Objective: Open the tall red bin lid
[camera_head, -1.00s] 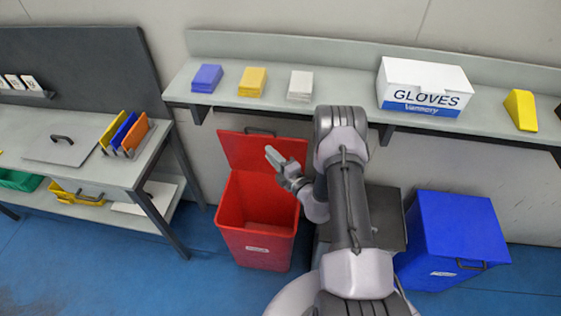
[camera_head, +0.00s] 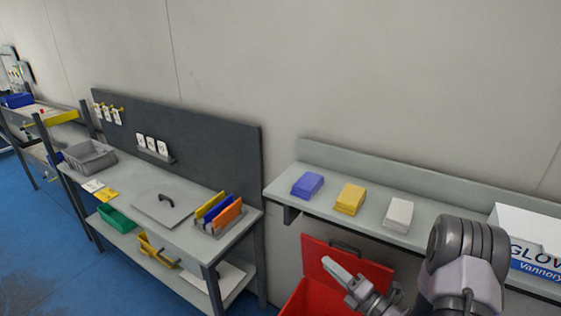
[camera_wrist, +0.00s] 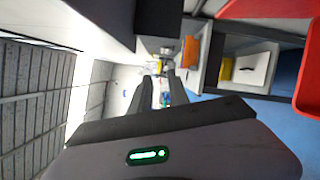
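The red bin (camera_head: 318,299) stands below the wall shelf, at the lower edge of the head view, with its lower part out of frame. Its red lid (camera_head: 345,266) stands raised and tilted back toward the wall, with a dark handle at its top edge. My gripper (camera_head: 338,268) is in front of the lid in the head view; I cannot tell whether it touches it. In the wrist view, my two dark fingers (camera_wrist: 156,92) are apart with nothing between them, and red surfaces (camera_wrist: 268,8) show at the upper right.
The wall shelf (camera_head: 290,196) holds purple, yellow and white stacks and a glove box (camera_head: 530,240). A workbench (camera_head: 205,240) with a file rack (camera_head: 220,217) stands to the left. Blue floor (camera_head: 60,240) is open at far left.

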